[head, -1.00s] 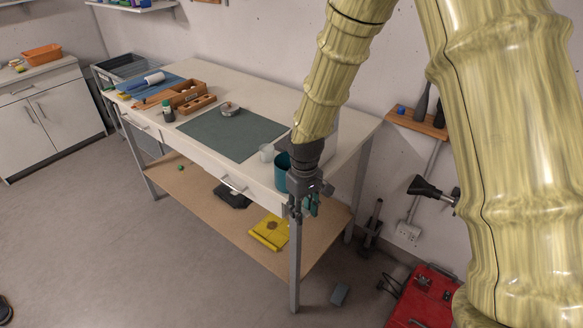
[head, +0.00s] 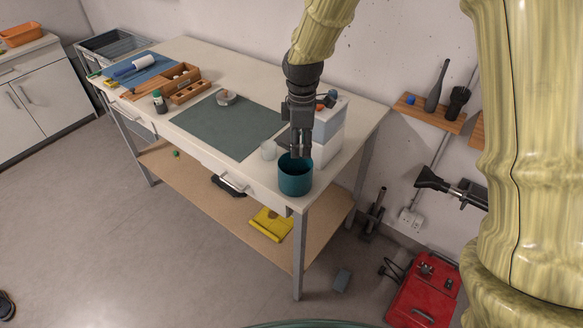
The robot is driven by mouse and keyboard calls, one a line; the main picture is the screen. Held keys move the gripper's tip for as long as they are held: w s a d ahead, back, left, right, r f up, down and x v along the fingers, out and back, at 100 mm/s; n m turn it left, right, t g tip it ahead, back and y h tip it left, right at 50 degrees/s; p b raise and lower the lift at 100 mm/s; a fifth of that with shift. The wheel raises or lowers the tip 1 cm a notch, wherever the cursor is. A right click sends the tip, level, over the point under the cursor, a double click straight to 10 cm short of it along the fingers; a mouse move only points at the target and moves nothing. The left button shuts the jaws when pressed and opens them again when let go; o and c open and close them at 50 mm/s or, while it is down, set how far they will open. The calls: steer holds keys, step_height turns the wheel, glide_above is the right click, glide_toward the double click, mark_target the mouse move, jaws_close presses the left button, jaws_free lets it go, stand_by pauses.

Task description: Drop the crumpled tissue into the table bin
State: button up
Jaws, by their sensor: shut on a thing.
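The table bin (head: 295,178) is a teal, open-topped round container at the near right corner of the white worktable. My gripper (head: 300,156) points down at the bin's mouth, with its fingertips at about the rim's height in the picture. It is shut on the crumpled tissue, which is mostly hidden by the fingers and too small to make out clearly. I cannot tell whether the fingertips are inside the rim or just above it.
A small pale cup-like thing (head: 268,150) stands just left of the bin. A white box-shaped unit (head: 328,135) stands close behind it. A dark green mat (head: 225,125) covers the table's middle, with a round metal thing (head: 227,98) on it. A wooden organiser (head: 187,90) lies farther left.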

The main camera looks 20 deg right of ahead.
steer(key=shift+s+a+f+b, duration=0.1)
steer(key=shift+f+b, duration=2.35)
steer(key=shift+f, duration=0.5)
steer(key=o, duration=0.7)
steer(key=shift+o, duration=0.2)
steer(key=shift+r, duration=0.15)
step_height(320, 180, up, 12)
steer(key=shift+f, duration=0.1)
